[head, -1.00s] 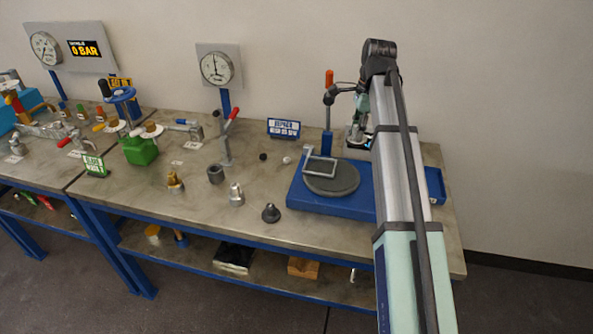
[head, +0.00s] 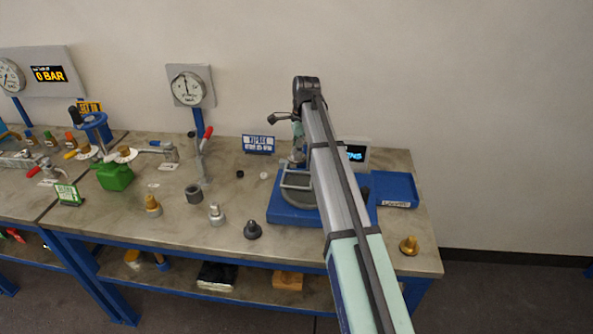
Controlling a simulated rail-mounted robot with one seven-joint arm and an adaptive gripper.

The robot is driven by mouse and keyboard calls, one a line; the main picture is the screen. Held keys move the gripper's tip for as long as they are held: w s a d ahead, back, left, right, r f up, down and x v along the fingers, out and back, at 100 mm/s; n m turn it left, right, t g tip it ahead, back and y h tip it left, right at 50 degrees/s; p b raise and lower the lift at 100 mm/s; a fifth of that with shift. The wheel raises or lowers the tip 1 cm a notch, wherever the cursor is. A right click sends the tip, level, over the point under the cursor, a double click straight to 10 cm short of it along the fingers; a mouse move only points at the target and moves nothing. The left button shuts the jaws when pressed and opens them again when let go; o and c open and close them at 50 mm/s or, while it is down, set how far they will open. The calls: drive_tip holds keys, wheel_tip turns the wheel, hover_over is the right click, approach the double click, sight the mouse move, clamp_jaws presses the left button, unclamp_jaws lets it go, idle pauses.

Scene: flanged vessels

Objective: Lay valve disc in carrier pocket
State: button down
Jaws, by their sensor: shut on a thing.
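The carrier, a pale grey square frame (head: 297,179), lies on a dark round plate (head: 290,197) on a blue base (head: 285,215). My arm covers the right part of the plate. My gripper (head: 297,158) is small and partly hidden, just above the back edge of the carrier as seen from the head. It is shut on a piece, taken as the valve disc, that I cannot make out. The carrier's pocket is partly blocked from view.
A blue tray (head: 391,188) and a brass part (head: 409,246) are at the right. A dark flanged part (head: 252,230), a silver fitting (head: 216,214) and a dark ring (head: 194,194) stand left of the base. A gauge post (head: 198,165) rises behind them.

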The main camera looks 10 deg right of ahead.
sight(296, 182)
wheel_tip(296, 182, down, 10)
drive_tip(key=shift+r+p, duration=0.15)
drive_tip(key=shift+p, duration=1)
drive_tip(key=shift+f, duration=0.2)
drive_tip(key=c, duration=0.9)
unclamp_jaws()
drive_tip(key=shift+o, duration=0.2)
drive_tip(key=shift+r, duration=0.1)
drive_tip(key=r+b, duration=0.1)
drive_tip(key=r, duration=0.3)
drive_tip(key=d+r+b, duration=0.1)
drive_tip(key=r, duration=0.3)
drive_tip(key=r+b, duration=0.1)
drive_tip(key=r, duration=0.3)
drive_tip(key=shift+d+r, duration=0.1)
drive_tip(key=shift+d, duration=0.1)
